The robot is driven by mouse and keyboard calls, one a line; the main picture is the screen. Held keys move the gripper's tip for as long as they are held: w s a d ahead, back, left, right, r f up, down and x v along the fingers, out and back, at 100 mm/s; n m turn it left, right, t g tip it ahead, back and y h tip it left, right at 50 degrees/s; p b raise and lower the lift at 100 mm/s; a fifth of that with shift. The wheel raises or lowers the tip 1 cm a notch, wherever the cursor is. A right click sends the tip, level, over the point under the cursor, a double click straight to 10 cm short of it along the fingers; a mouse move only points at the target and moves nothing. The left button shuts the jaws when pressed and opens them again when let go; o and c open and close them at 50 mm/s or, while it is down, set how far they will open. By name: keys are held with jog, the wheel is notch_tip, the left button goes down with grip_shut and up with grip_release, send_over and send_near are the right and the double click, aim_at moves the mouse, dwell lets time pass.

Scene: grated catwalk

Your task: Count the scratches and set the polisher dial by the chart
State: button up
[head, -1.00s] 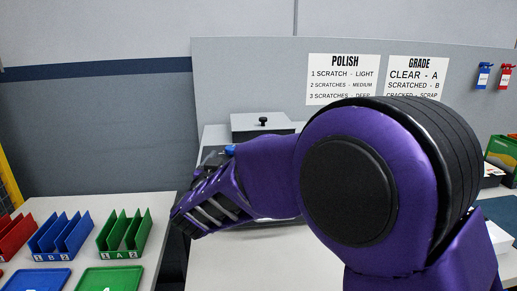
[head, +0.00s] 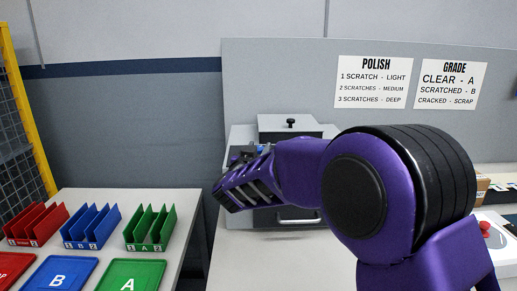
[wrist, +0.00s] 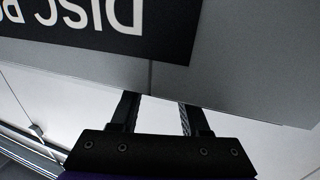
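The grey disc polisher (head: 298,218) stands at the back of the bench, largely hidden behind my purple arm. A grey box with a black knob (head: 290,123) rises at its back. Its upside-down "DISC PO..." label (wrist: 80,25) fills the top of the wrist view. My gripper (wrist: 155,98) has its two black fingers apart, close to the polisher's grey face, with nothing between them. The polish chart (head: 372,82) reads 1 scratch light, 2 scratches medium, 3 scratches deep. I cannot make out the dial or any scratched lens.
A grade chart (head: 450,84) hangs beside the polish chart. Red (head: 35,224), blue (head: 91,226) and green (head: 150,228) racks stand on the left table, with coloured trays in front. A red button (head: 485,228) is at the right. The bench front is partly clear.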

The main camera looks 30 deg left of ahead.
grip_shut()
jog(key=shift+a+r+m+h+p, duration=0.15)
jog(key=shift+r+m+h+p, duration=0.35)
jog(key=shift+p, duration=0.6)
jog(key=shift+f+h+p, duration=0.1)
jog(key=shift+h+p, duration=0.5)
jog(key=shift+p, duration=0.05)
jog(key=m+h+p, duration=0.2)
jog(key=shift+t+h, duration=0.3)
jog(key=shift+f+m+h+p, duration=0.15)
jog(key=shift+m+h+p, duration=0.3)
jog(key=shift+h, duration=0.25)
jog(key=shift+f+m+h+p, duration=0.15)
jog(key=shift+m+h+p, duration=0.3)
jog(key=shift+h, duration=0.25)
jog(key=o, duration=0.7)
grip_release()
jog(key=shift+f, duration=0.1)
